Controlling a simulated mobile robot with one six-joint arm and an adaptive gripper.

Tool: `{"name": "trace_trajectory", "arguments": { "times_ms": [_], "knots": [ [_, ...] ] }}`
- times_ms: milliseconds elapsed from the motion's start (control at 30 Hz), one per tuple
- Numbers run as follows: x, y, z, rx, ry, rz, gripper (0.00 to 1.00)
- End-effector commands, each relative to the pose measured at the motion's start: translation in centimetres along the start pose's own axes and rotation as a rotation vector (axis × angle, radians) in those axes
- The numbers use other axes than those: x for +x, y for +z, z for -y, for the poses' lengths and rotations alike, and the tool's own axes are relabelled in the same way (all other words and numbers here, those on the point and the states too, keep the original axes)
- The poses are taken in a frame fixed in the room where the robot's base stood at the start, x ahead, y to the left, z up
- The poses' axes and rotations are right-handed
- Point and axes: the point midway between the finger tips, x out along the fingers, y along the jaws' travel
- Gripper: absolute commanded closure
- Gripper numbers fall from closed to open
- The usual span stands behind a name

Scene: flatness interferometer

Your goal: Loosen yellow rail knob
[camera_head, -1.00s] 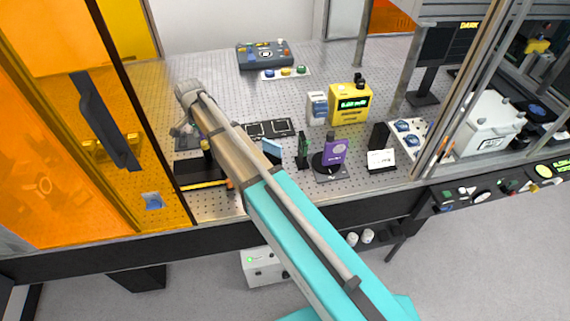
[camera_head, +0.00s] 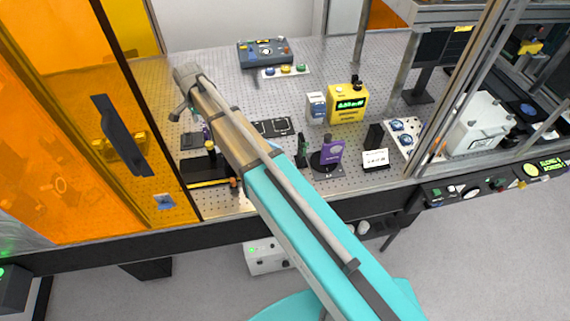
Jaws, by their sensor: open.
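My gripper (camera_head: 179,112) is at the far end of my arm, above the left part of the perforated bench top. It looks open, with nothing seen between its jaws, and my arm partly hides it. A dark block with a yellow strip (camera_head: 209,184) lies below and to the right, near the bench's front edge. A small orange part (camera_head: 233,183) shows beside that strip, against my arm. I cannot clearly make out a yellow rail knob; my arm covers part of this area.
An orange see-through panel (camera_head: 60,190) with a dark handle (camera_head: 119,135) stands left. Right of my arm are a purple device (camera_head: 332,152), a yellow meter (camera_head: 348,103) and a white card (camera_head: 375,158). A button console (camera_head: 263,52) sits behind. The bench (camera_head: 205,60) is clear at back left.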

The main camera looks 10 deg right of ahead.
Motion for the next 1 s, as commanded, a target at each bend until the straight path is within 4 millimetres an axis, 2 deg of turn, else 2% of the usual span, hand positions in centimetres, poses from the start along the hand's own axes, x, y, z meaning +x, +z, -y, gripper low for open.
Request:
{"name": "trace_trajectory", "arguments": {
  "times_ms": [33,100,433,500,1000],
  "knots": [
    [-0.9,0.0,0.0,0.0,0.0,0.0,0.24],
    [-1.4,0.0,0.0,0.0,0.0,0.0,0.24],
    [-3.4,0.0,0.0,0.0,0.0,0.0,0.24],
    [-2.6,-0.2,-0.8,-0.013,0.0,0.0,0.24],
    [-0.2,-2.1,-6.5,-0.147,0.0,0.0,0.24]
  ]
}}
